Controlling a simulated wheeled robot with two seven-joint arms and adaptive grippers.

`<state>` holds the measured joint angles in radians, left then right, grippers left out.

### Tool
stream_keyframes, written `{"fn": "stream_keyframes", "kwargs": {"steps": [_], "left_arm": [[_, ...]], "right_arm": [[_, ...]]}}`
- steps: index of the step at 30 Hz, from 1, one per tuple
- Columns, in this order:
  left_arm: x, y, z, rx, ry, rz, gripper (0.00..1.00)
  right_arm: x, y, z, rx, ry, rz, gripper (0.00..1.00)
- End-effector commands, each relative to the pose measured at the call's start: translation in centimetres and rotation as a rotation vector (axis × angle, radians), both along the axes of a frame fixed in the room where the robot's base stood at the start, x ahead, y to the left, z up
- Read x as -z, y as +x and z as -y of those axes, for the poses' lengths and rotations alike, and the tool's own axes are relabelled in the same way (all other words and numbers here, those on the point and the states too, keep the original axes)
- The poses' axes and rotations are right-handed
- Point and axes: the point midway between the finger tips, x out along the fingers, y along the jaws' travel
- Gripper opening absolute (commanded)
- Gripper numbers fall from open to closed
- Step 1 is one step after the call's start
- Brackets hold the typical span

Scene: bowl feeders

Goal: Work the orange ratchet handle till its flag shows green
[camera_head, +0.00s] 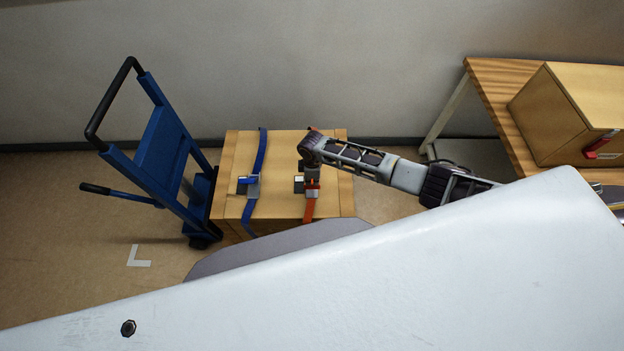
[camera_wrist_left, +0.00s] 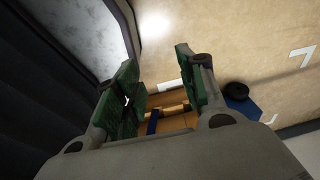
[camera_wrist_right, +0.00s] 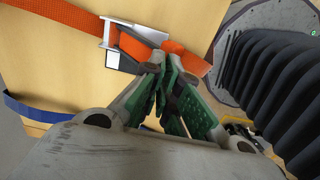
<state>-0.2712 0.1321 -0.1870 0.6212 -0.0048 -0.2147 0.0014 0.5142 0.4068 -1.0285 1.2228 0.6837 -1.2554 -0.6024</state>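A wooden crate (camera_head: 236,160) stands on the floor with a blue strap and an orange strap over it. The orange strap's ratchet is under my right gripper (camera_head: 312,178). In the right wrist view, the orange ratchet handle (camera_wrist_right: 131,46) runs into the close-set fingertips of my right gripper (camera_wrist_right: 162,66), which appear shut on it. Fingers hide part of the handle. A small square flag (camera_wrist_right: 112,59) beside the ratchet shows white, not green. My left gripper (camera_wrist_left: 157,75) is open and empty, away from the crate; the head view does not show it.
The blue strap (camera_head: 262,150) has its own buckle (camera_head: 250,186). A blue hand truck (camera_head: 158,150) stands close at the crate's left. A wooden table (camera_head: 492,75) with a box (camera_head: 547,115) is at right. Open floor with a white corner mark (camera_head: 138,262) lies in front left.

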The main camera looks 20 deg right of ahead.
Motion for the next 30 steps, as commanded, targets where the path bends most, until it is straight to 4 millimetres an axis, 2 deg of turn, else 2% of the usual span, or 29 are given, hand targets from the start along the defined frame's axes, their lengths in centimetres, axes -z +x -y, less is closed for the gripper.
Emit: {"fn": "stream_keyframes", "kwargs": {"steps": [7, 21, 30], "left_arm": [[-0.2, 0.0, 0.0, 0.000, 0.000, 0.001, 0.40], [0.1, -2.1, -0.1, 0.000, 0.001, -0.023, 0.40], [0.3, -1.6, -0.1, 0.000, 0.001, -0.018, 0.40]], "right_arm": [[0.6, -0.5, -0.1, 0.002, 0.000, 0.004, 0.00], [1.3, -0.9, -0.2, 0.002, -0.001, 0.004, 0.00], [3.0, -2.1, -0.5, 0.002, -0.001, 0.006, 0.00]]}}
